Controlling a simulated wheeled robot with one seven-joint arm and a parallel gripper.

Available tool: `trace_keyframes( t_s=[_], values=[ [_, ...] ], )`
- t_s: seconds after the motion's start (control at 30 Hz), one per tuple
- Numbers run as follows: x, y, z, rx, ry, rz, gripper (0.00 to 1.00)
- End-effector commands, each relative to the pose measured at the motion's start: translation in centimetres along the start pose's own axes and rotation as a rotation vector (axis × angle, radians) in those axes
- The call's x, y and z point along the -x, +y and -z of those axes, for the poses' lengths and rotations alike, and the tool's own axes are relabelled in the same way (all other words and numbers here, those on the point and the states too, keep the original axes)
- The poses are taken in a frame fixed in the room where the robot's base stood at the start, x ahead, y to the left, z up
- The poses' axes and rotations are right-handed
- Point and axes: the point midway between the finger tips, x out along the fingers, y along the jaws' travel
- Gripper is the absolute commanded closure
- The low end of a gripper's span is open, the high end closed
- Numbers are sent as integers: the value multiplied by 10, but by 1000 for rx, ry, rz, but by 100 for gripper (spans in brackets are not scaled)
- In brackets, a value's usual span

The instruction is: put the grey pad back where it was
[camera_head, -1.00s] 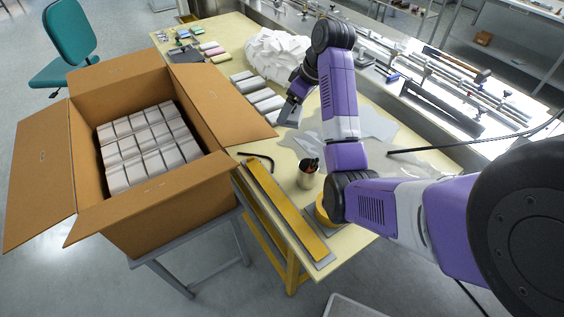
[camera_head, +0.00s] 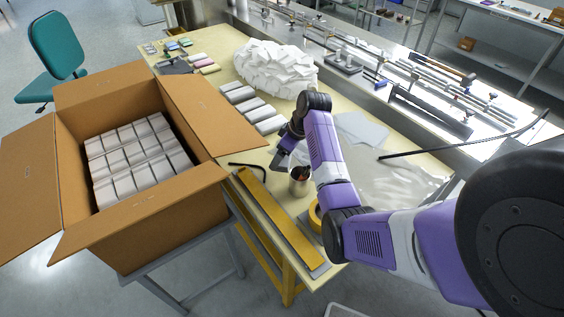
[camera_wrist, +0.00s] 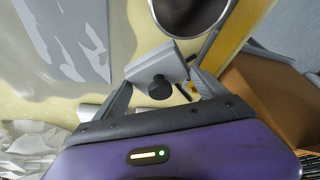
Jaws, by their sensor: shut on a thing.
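The grey pad (camera_wrist: 157,64) shows in the wrist view as a light grey block with a round black knob on its near side. My gripper (camera_wrist: 162,82) is shut on it, one finger at each side. In the head view my gripper (camera_head: 281,160) is low over the cream table, just behind the metal cup (camera_head: 299,186); the pad is mostly hidden there by the gripper and arm. The cup's round rim (camera_wrist: 190,10) also shows close beyond the pad in the wrist view. I cannot tell whether the pad touches the table.
An open cardboard box (camera_head: 180,222) of white packs stands left. A yellow-topped strip (camera_head: 268,215) lies along the table's front edge, with a black bent rod (camera_head: 247,165) near it. White packs (camera_head: 253,106), a white heap (camera_head: 275,68) and clear film (camera_head: 390,180) lie around.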

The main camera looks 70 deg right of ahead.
Motion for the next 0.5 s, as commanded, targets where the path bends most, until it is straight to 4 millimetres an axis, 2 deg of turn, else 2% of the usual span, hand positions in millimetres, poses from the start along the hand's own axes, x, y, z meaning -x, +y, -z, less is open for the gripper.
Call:
trace_keyframes(
  t_s=[0.23, 0.5],
  values=[
    [-31, 0, -13, -1, -2, 2, 82],
    [-37, 0, -15, 0, 0, 0, 82]
  ],
)
